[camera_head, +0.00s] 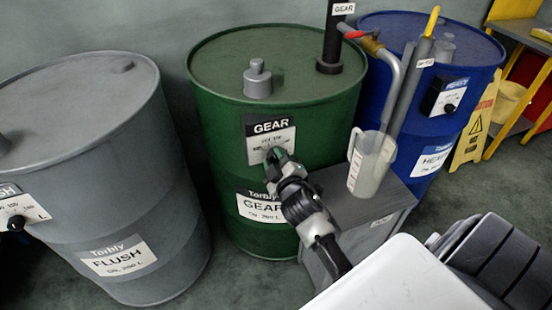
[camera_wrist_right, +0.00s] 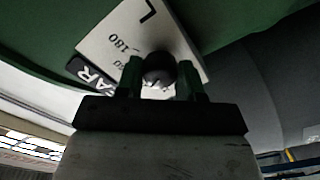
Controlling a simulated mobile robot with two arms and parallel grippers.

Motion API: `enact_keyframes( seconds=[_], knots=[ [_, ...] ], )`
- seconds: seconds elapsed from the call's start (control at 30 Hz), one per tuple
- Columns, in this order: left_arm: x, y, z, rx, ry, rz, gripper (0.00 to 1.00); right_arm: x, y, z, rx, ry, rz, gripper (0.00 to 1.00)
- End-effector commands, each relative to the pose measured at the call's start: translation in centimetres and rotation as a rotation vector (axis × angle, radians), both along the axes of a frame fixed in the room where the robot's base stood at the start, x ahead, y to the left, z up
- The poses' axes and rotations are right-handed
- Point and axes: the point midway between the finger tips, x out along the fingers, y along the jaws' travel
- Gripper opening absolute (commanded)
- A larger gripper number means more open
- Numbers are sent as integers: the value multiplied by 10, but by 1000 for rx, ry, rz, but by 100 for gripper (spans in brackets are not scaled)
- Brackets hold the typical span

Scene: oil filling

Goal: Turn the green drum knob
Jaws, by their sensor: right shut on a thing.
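The green drum (camera_head: 215,130) stands in the middle of the head view, with a black and white GEAR dial label (camera_head: 268,128) on its front. My right gripper (camera_head: 274,156) reaches up to the lower part of this label. In the right wrist view, my right gripper (camera_wrist_right: 159,82) has its two fingers on either side of the dark round drum knob (camera_wrist_right: 158,68) and is shut on it. The dial plate (camera_wrist_right: 115,42) shows behind the knob, tilted in that view. In the head view the knob is hidden by the gripper. My left gripper is not in view.
A grey FLUSH drum (camera_head: 95,185) stands at left and a blue drum (camera_head: 395,75) at right. A clear measuring jug (camera_head: 371,165) stands on a grey cabinet (camera_head: 385,205) beside my right arm. A yellow wet-floor sign (camera_head: 474,125) stands at far right.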

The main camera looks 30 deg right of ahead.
Motion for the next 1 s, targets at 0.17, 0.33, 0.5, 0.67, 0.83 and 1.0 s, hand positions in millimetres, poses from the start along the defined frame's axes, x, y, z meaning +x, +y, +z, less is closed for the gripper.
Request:
enact_keyframes(
  seconds=[0.17, 0.33, 0.5, 0.67, 0.83, 1.0],
  knots=[
    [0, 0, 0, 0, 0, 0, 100, 0, 1, -1, 1, 0, 1, 46],
    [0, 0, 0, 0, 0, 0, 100, 0, 0, 0, 2, 0, 1, 63],
    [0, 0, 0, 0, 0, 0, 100, 0, 0, 0, 2, 0, 1, 63],
    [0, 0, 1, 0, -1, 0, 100, -9, 2, -1, 3, 1, 1, 63],
    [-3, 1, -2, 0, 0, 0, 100, -38, 9, -1, 4, 3, 0, 63],
    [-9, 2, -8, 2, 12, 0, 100, -72, 18, -1, 5, 3, 0, 63]
  ],
)
